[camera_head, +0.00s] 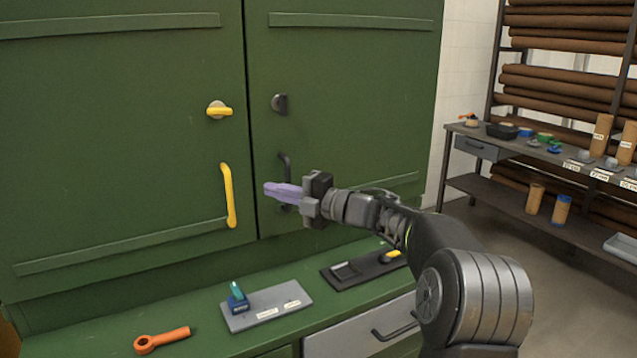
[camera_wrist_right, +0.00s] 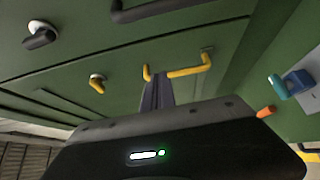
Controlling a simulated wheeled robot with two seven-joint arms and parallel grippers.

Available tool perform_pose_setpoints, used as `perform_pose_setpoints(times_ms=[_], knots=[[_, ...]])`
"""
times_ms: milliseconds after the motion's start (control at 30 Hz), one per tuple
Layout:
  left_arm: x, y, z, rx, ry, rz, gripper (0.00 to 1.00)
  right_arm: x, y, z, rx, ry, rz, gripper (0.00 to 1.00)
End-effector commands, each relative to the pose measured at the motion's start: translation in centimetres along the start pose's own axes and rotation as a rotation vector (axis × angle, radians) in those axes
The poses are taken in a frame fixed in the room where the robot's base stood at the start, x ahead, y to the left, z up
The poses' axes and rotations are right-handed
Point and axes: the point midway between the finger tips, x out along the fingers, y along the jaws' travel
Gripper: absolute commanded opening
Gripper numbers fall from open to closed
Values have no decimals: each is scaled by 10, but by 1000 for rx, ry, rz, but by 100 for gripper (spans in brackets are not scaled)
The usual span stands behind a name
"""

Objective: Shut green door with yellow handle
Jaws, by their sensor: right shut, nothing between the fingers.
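The green door with the yellow handle (camera_head: 228,196) is the left cabinet door (camera_head: 120,140). It also carries a yellow knob (camera_head: 219,110). A narrow dark gap separates it from the right door; I cannot tell whether it is fully flush. My right gripper (camera_head: 268,189) is shut and empty, its lilac fingers pointing left, just right of the door's edge. In the right wrist view its fingers (camera_wrist_right: 157,90) overlap the yellow handle (camera_wrist_right: 185,72); the head view shows them apart sideways. My left gripper is not in view.
The right green door (camera_head: 345,80) has a dark knob (camera_head: 280,103) and a dark handle, partly hidden by my gripper. On the ledge below lie an orange wrench (camera_head: 162,340), a grey plate (camera_head: 265,306) and a dark tray (camera_head: 350,273). A workbench (camera_head: 480,149) stands at right.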

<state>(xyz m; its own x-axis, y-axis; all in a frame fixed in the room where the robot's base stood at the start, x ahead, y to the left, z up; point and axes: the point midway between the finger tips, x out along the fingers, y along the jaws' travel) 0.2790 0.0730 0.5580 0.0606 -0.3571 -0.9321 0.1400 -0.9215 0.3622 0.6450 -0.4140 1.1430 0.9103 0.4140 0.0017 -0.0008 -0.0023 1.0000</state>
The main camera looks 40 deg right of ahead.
Motion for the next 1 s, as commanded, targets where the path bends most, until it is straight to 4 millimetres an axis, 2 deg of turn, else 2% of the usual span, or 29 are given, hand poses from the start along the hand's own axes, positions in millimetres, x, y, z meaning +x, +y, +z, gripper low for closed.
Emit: perform_pose_setpoints(times_ms=[33, 500, 700, 1000], knots=[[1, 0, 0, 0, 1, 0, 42, -4, -1, 12, -2, -9, -2, 0], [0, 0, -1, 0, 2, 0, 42, -24, -1, 85, -2, -8, -4, 0], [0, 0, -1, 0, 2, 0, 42, -27, 0, 96, -2, -6, -1, 0], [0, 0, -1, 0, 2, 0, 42, -27, 0, 96, -2, -5, -1, 0]])
